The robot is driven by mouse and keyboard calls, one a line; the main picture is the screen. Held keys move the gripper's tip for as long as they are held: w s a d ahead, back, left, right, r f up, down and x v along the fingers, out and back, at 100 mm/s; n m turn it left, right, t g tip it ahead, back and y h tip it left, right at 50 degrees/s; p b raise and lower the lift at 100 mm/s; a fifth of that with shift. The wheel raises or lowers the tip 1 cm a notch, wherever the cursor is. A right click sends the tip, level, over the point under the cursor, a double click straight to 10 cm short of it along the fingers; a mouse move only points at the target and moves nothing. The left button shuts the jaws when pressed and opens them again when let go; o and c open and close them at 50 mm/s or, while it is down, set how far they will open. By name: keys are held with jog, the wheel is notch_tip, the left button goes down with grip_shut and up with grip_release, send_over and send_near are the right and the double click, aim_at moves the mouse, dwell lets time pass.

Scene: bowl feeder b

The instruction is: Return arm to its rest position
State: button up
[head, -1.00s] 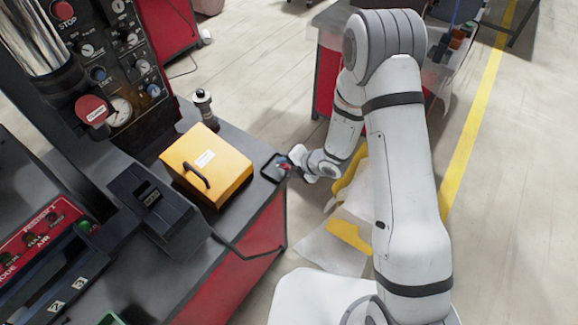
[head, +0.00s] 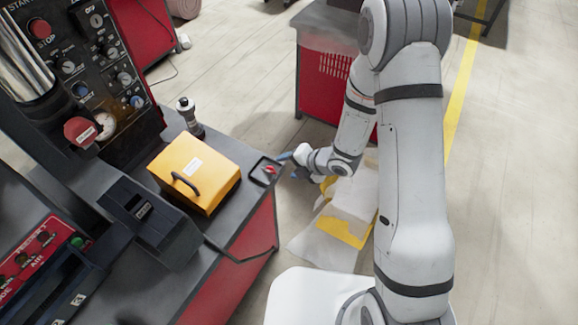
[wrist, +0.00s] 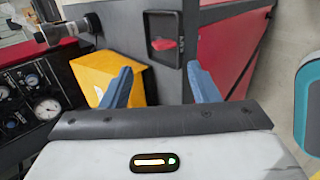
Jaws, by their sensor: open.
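My arm's gripper (head: 289,166) is just right of the small dark tray (head: 257,181) at the bench edge. In the wrist view its two blue fingers stand wide apart with nothing between them, so my gripper (wrist: 160,82) is open and empty. A small red object (head: 269,170) lies in the tray. The red object (wrist: 163,44) also shows in the wrist view inside the tray (wrist: 151,57), beyond the fingertips. My arm is bent, its forearm reaching down beside the bench.
A yellow box (head: 195,172) with a black handle and a dark cylindrical tool (head: 188,115) stand on the bench near the tray. A control panel (head: 85,60) rises at the left. A red cabinet (head: 335,75) stands behind my arm. Open floor (head: 510,200) lies right.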

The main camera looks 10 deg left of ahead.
dwell(0.3)
jog(key=w+d+r+m+t+h+b, duration=0.3)
jog(key=d+r+m+h, duration=0.5)
jog(key=d+r+m, duration=0.75)
jog(key=s+d+r+m+g+h, duration=0.1)
jog(key=s+d+r+m+h, duration=0.1)
jog(key=s+d+r+m, duration=0.6)
jog(key=s+r+m+g+y, duration=0.1)
jog(key=s+r+m+g, duration=0.1)
jog(key=s+m, duration=0.6)
jog(key=s, duration=0.4)
jog(key=shift+s+r+b, duration=0.25)
jog(key=shift+b, duration=0.1)
jog(key=shift+a, duration=0.1)
